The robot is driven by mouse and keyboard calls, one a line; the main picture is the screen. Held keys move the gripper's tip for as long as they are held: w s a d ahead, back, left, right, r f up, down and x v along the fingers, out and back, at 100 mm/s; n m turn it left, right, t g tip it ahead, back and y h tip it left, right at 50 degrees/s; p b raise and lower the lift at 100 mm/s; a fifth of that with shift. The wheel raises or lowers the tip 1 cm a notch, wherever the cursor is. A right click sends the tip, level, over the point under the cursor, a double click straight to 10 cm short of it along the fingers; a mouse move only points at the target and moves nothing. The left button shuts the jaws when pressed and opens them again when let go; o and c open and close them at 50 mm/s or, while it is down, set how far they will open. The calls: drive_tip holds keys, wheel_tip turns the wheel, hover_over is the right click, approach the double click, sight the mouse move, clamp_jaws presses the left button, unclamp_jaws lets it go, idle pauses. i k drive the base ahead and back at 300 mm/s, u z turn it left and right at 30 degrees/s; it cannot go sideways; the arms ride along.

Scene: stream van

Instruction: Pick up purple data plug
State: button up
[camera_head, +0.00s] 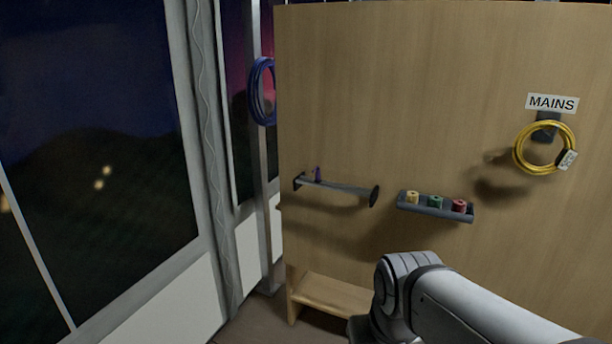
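A small purple plug (317,174) stands on a narrow dark wall shelf (345,187) on the wooden panel, near the shelf's left end. It is small in the view, so its finer shape cannot be made out. My arm comes in from the lower right, below and to the right of the shelf. My gripper's fingers are not visible, and nothing of mine touches the plug.
A second dark shelf (437,212) holds yellow, green and red spools. A yellow cable coil (520,150) hangs under a MAINS sign (552,102). A blue coil (256,92) hangs on a post. A wooden step (335,291) is below. Windows lie left.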

sight(317, 180)
drive_tip(key=z, duration=1.9)
drive_tip(key=i, duration=0.9)
drive_tip(key=u, duration=2.15)
drive_tip(key=i, duration=1.15)
